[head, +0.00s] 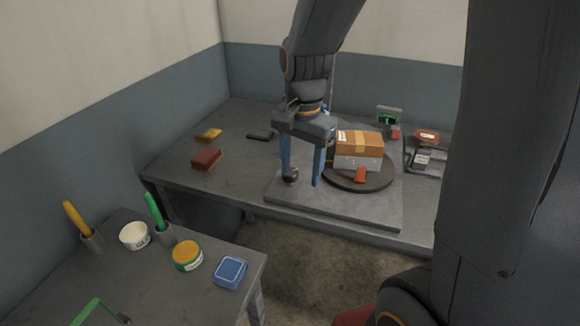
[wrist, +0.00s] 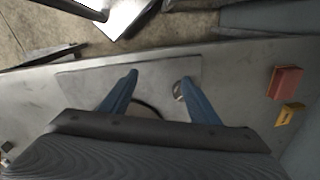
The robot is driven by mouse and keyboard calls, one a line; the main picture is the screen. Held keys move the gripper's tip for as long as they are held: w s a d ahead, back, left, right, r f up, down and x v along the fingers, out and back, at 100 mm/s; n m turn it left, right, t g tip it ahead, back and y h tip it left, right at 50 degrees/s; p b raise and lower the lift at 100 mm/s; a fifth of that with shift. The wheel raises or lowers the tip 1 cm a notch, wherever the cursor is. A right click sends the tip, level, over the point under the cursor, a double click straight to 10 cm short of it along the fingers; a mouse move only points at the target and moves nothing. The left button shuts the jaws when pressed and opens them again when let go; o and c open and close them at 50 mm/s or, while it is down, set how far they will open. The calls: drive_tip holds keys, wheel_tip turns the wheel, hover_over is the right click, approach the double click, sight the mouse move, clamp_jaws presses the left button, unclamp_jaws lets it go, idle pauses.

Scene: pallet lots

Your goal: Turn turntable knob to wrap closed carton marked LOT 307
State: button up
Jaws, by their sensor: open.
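A closed carton (head: 358,146) with a brown top, tape and a white label stands on the dark round turntable (head: 345,182); its label is too small to read. An orange piece (head: 361,174) shows at its front. The turntable sits on a grey base plate (head: 340,205). A dark round knob (head: 290,176) is at the plate's left part. My gripper (head: 303,180) points down with its two blue fingers apart and empty, left of the carton. The knob shows by the left finger's tip; in the wrist view the knob (wrist: 178,88) is partly hidden by the right finger.
A red block (head: 206,158), a yellow block (head: 209,135) and a dark flat item (head: 260,134) lie on the left table part. A scale-like device (head: 425,157) stands right of the turntable. A nearer table holds a white tub (head: 134,236) and a blue box (head: 230,272).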

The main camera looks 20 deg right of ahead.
sight(292, 176)
drive_tip(key=w+m, duration=0.2)
drive_tip(key=w+r+m, duration=0.1)
drive_tip(key=w+m, duration=0.1)
drive_tip(key=m, duration=0.1)
drive_tip(key=w+m, duration=0.2)
drive_tip(key=m, duration=0.1)
drive_tip(key=shift+w+a+r+g, duration=0.15)
drive_tip(key=shift+w+r+g, duration=0.15)
drive_tip(key=shift+r, duration=0.1)
drive_tip(key=shift+w+r+m, duration=0.1)
drive_tip(key=shift+w+m, duration=0.4)
drive_tip(key=shift+m, duration=0.4)
drive_tip(key=shift+f+p, duration=0.45)
drive_tip(key=shift+f, duration=3.35)
drive_tip(key=shift+c, duration=0.5)
drive_tip(key=c, duration=1)
drive_tip(key=shift+o, duration=0.2)
